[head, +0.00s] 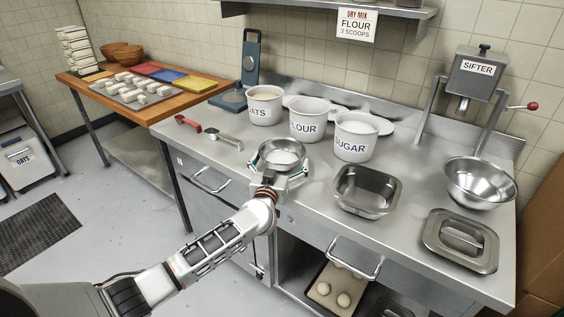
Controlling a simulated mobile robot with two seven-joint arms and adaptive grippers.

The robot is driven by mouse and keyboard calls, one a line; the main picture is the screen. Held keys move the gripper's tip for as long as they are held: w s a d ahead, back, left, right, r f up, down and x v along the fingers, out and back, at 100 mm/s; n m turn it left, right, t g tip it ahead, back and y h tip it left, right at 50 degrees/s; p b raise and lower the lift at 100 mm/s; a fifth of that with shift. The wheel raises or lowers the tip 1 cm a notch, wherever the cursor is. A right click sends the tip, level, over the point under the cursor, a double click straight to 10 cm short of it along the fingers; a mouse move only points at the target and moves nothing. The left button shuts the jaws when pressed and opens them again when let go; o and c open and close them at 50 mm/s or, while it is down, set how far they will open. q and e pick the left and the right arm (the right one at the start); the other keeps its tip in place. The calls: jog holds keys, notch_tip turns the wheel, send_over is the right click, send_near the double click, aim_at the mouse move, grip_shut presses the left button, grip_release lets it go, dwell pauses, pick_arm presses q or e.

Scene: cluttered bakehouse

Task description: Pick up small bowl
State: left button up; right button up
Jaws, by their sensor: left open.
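The small bowl (281,147) is a steel bowl with pale contents, upright near the front edge of the steel counter, in front of the oats and flour tubs. My left gripper (280,170) is at the near side of the bowl, with its open fingers to the left and right of it. Whether the fingers touch the bowl cannot be told. My right gripper is not in view.
Tubs of oats (265,104), flour (309,121) and sugar (356,137) stand behind. A steel pan (366,191), a larger bowl (480,184), a lidded pan (461,242) and the sifter (477,75) are to the right. Scoops (224,139) lie left.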

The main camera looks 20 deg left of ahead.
pick_arm(q)
jog(key=shift+w, duration=0.8)
jog(key=c, duration=0.9)
jog(key=shift+r, duration=0.1)
jog(key=shift+c, duration=0.7)
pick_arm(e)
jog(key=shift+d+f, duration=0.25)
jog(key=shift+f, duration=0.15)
